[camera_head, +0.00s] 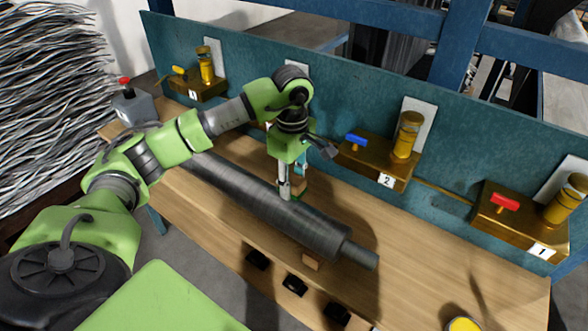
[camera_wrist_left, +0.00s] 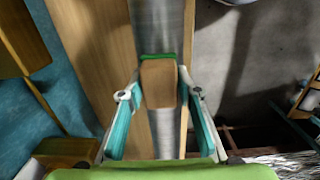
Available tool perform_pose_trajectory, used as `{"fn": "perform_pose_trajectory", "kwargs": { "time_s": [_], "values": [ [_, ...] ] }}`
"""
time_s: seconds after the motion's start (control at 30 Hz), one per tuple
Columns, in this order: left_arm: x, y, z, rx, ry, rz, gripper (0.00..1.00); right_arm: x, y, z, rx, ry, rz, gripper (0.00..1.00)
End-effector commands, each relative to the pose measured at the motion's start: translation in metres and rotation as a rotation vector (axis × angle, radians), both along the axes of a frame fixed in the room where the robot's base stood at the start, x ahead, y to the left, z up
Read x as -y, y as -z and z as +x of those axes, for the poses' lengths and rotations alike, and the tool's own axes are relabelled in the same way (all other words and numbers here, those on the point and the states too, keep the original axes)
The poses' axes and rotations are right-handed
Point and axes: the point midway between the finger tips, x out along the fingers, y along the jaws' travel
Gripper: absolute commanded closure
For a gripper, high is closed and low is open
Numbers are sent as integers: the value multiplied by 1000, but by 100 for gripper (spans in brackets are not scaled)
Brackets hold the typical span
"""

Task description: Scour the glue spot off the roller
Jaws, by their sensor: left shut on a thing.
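The roller (camera_head: 262,203) is a long grey cylinder lying along the wooden bench, with a narrower shaft at its right end. It also shows in the left wrist view (camera_wrist_left: 159,25), running up the middle. My left gripper (camera_head: 287,190) is over the middle of the roller, pointing down. It is shut on a brown block with a green pad (camera_wrist_left: 159,84), held between teal fingers. The green pad side is at or very near the roller surface; exact contact is hard to tell. No glue spot can be made out. My right gripper is not in view.
Brass valve boxes, including those numbered 2 (camera_head: 378,163) and 1 (camera_head: 520,222), stand along the blue back panel (camera_head: 345,100).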

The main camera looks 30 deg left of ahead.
Motion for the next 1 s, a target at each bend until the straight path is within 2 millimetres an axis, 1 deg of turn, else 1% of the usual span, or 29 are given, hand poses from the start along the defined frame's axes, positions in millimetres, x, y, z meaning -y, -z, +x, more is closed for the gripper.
{"fn": "perform_pose_trajectory", "kwargs": {
  "time_s": [0.03, 0.1, 0.3, 0.87, 0.97, 1.0],
  "values": [
    [-1, -8, 0, 2, -1, 0, 89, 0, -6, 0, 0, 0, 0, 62],
    [-1, -15, -1, 2, -2, 0, 89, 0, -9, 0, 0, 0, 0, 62],
    [-2, -27, -2, 1, -7, 0, 89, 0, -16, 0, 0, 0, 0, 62],
    [-2, -27, -3, 1, -5, 0, 89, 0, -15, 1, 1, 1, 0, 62],
    [1, -21, -6, -1, 27, 0, 89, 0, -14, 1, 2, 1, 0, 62],
    [3, -16, -9, -2, 61, 0, 89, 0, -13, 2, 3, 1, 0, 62]
  ]
}}
